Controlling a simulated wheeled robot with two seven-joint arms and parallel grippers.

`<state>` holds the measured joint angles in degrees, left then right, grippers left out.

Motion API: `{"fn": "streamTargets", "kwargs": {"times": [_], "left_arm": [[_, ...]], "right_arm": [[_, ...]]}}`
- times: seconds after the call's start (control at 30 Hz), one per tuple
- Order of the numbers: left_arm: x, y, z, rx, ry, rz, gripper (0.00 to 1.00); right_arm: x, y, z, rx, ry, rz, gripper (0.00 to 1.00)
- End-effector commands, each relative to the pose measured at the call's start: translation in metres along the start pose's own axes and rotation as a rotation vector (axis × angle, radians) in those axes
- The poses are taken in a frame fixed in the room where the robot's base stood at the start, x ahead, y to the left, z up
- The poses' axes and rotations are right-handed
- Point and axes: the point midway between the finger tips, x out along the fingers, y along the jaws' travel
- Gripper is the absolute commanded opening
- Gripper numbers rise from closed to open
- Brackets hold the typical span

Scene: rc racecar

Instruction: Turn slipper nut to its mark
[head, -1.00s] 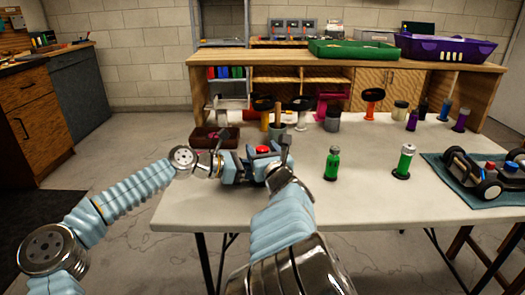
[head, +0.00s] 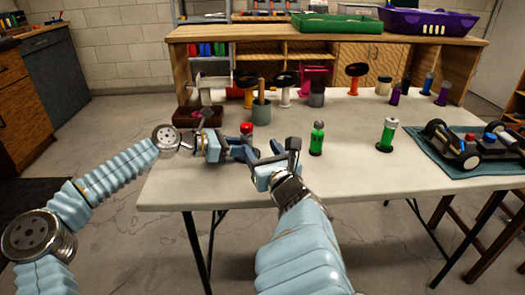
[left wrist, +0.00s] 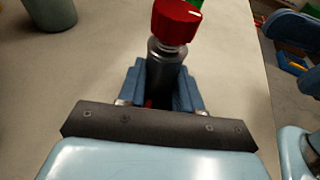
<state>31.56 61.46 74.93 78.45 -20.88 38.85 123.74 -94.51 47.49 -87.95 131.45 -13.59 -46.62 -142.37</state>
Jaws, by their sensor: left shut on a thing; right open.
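The slipper nut is a red knob (head: 246,127) on top of a grey cylinder, upright over the white table's left part. In the left wrist view the red knob (left wrist: 176,22) shows a small white mark on its top, and the grey cylinder (left wrist: 165,65) stands between my blue fingers. My left gripper (head: 241,151) is shut on the grey cylinder below the knob. My right gripper (head: 273,161) is open and empty, just right of the knob and apart from it. The mark that the nut is turned to cannot be made out.
A green bottle (head: 317,138) stands close to the right of my right gripper, with a white-and-green bottle (head: 388,134) beyond. An RC car (head: 470,145) sits on a teal mat at the right. A grey-green cup (head: 261,112) with a wooden handle stands behind the knob.

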Motion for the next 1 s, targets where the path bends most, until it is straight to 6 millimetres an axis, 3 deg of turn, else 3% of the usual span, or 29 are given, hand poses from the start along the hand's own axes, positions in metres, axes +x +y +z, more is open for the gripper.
{"fn": "streamTargets", "kwargs": {"times": [0.23, 0.27, 0.43, 0.77, 1.0], "left_arm": [[0.0, 0.0, 0.0, 0.0, 0.0, 0.0, 0.08], [0.0, 0.0, 0.0, 0.0, 0.0, 0.0, 0.37], [0.0, 0.0, 0.0, 0.0, 0.0, 0.0, 0.63], [-0.003, 0.0, 0.0, 0.0, 0.0, 0.001, 0.64], [-0.044, 0.002, 0.0, 0.0, 0.001, 0.006, 0.64]], "right_arm": [[0.0, 0.0, 0.0, 0.0, 0.0, 0.0, 0.6], [0.0, 0.0, 0.0, 0.0, 0.0, 0.0, 0.6], [0.001, 0.0, 0.0, 0.0, 0.0, 0.0, 0.6], [0.001, 0.0, 0.0, 0.0, 0.0, 0.0, 0.6], [0.001, 0.0, 0.0, 0.0, 0.0, 0.0, 0.6]]}}
